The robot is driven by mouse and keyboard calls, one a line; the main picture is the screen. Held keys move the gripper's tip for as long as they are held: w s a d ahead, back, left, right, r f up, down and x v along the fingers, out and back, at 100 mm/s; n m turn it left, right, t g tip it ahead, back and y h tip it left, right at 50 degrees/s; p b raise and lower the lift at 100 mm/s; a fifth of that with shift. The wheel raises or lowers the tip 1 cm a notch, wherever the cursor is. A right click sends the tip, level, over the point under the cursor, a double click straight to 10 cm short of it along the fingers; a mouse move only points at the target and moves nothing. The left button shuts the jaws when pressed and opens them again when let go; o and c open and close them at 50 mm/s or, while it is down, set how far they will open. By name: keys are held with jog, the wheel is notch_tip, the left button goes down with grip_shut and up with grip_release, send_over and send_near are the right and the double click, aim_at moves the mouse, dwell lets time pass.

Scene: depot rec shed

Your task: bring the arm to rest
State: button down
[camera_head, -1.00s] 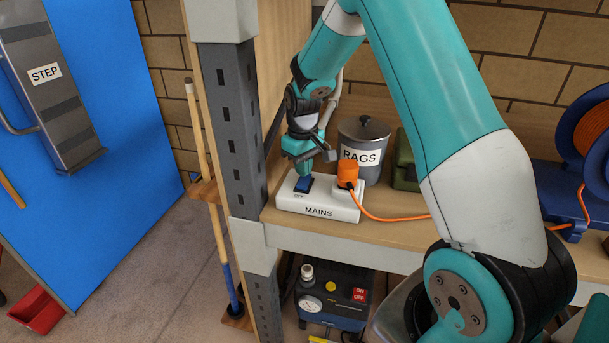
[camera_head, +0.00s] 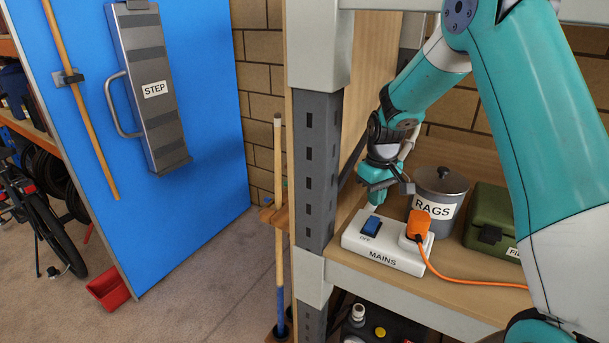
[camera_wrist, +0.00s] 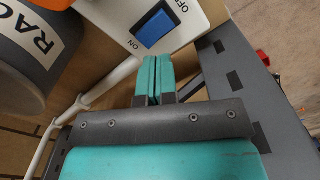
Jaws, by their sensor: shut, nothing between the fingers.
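My gripper (camera_head: 376,196) is shut and empty, with its teal fingertips just behind and above the white MAINS switch box (camera_head: 386,258) on the shelf. In the wrist view my gripper (camera_wrist: 154,90) shows its two fingers pressed together, close to the blue rocker switch (camera_wrist: 152,29). The switch has ON and OFF marks beside it, and the fingertips look apart from it. The rocker (camera_head: 371,226) also shows in the head view at the box's left end. My arm reaches down from the upper right.
An orange plug (camera_head: 417,225) with an orange cable sits in the box. The RAGS tin (camera_head: 437,192) and a green case (camera_head: 490,217) stand close by. The grey shelf post (camera_head: 318,170) rises left of my gripper. A blue panel (camera_head: 215,100) with a step stands farther left.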

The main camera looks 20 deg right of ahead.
jog(key=s+a+r+n+y+b, duration=0.1)
jog(key=s+a+r+b, duration=0.1)
jog(key=s+a+r, duration=0.35)
jog(key=s+a+r+n+y+b, duration=0.1)
jog(key=s+a+r+n, duration=0.15)
jog(key=s+a, duration=0.6)
jog(key=s+a+r+n+y+b, duration=0.2)
jog(key=s+a+r, duration=0.1)
jog(key=s+a, duration=0.7)
jog(key=s, duration=0.4)
jog(key=shift+a, duration=0.15)
